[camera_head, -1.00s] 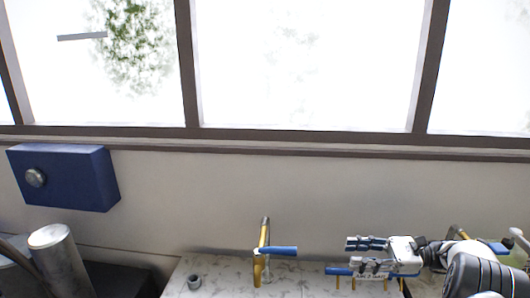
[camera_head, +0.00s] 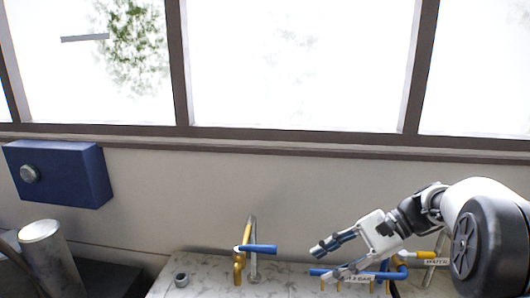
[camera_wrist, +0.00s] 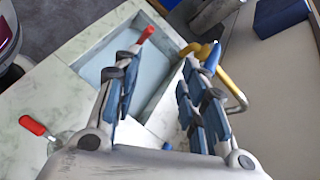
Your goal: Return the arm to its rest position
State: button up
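My gripper (camera_head: 330,246) is at the right in the head view, above the marble counter and pointing left and slightly down. In the wrist view my gripper (camera_wrist: 158,85) shows its two blue-padded fingers spread apart with nothing between them. The arm comes in from the right edge of the head view, bent, with a large dark joint close to the camera.
A yellow tap with a blue handle (camera_head: 258,249) stands left of my gripper. Labelled blue piping (camera_head: 330,272) is just below it. The wrist view shows a sink basin (camera_wrist: 150,50) and a red-handled item (camera_wrist: 33,126). A blue wall box (camera_head: 75,172) hangs left.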

jog(key=s+a+n+t+h+b, duration=0.1)
jog(key=s+a+n+h, duration=0.15)
jog(key=s, duration=0.55)
jog(key=s+a+n+h+b, duration=0.1)
jog(key=s+n+h, duration=0.3)
jog(key=s, duration=0.3)
jog(key=s+d+f+n+t+h, duration=0.1)
jog(key=s+f+n+t+h, duration=0.1)
jog(key=s, duration=0.3)
jog(key=s+d+f+n+t+h+b, duration=0.1)
jog(key=s+d+f+n+t+h, duration=0.1)
jog(key=s+f+n+h, duration=0.1)
jog(key=shift+s+d+n, duration=0.3)
jog(key=shift+s+n, duration=0.15)
jog(key=shift+s, duration=0.55)
